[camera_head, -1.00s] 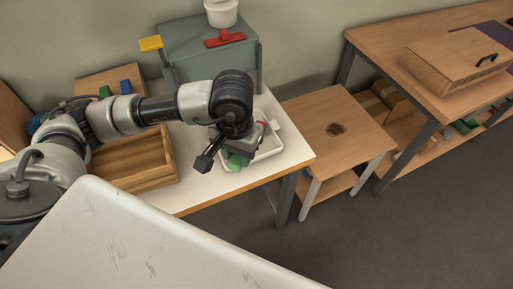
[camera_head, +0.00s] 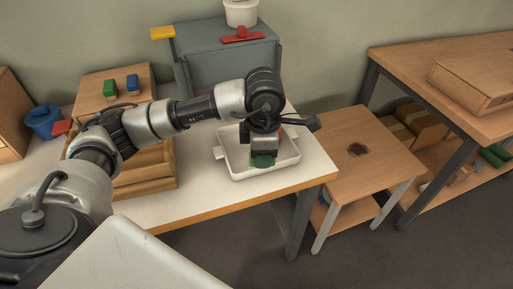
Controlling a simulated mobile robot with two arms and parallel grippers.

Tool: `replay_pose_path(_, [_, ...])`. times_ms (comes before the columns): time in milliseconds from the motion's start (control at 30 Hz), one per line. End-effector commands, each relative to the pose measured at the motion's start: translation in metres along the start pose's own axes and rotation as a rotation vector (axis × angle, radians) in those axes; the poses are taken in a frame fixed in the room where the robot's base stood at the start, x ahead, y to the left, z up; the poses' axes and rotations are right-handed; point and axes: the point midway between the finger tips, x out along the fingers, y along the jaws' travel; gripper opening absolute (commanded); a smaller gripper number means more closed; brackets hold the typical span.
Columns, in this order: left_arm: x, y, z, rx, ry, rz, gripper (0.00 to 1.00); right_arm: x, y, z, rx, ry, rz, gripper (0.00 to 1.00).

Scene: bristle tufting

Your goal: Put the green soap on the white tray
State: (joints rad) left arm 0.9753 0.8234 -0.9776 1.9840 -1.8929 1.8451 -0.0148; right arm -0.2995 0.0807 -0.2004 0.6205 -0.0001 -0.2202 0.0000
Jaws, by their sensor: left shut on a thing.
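The white tray (camera_head: 236,171) stands near the right end of the white-topped table. My left gripper (camera_head: 264,151) points down over the tray and is shut on the green soap (camera_head: 263,161). The soap is above or within the tray's inside area, near its middle. I cannot tell whether its underside touches the tray floor. My gripper and wrist hide part of the soap and the tray's back. My right gripper is not in view.
A wooden crate (camera_head: 150,184) stands left of the tray. A grey cabinet (camera_head: 225,62) with a white tub (camera_head: 241,13) is behind. A green block (camera_head: 110,89) and a blue block (camera_head: 132,83) lie on a wooden box. A lower wooden table (camera_head: 350,180) is to the right.

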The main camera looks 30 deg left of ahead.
Motion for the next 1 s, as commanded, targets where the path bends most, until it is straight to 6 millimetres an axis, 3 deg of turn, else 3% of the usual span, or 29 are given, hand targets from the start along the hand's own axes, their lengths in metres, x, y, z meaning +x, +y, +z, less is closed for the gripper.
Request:
replay_pose_path(133, [-0.008, 0.012, 0.002, -0.358, -0.004, -0.001, 0.10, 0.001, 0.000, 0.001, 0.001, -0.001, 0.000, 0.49])
replay_pose_path(333, [-0.014, 0.020, 0.004, -0.639, -0.005, -0.006, 0.10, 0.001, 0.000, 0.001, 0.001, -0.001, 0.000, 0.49])
replay_pose_path(467, [-0.011, 0.028, 0.000, -0.701, -0.003, -0.008, 0.10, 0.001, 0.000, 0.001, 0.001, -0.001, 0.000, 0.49])
replay_pose_path(800, [0.033, 0.090, -0.037, -0.707, -0.001, -0.008, 0.10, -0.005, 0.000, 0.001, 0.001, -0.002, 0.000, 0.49])
replay_pose_path(1000, [0.052, 0.116, -0.052, -0.702, -0.003, -0.007, 0.10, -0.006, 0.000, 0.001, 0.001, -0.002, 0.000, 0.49])
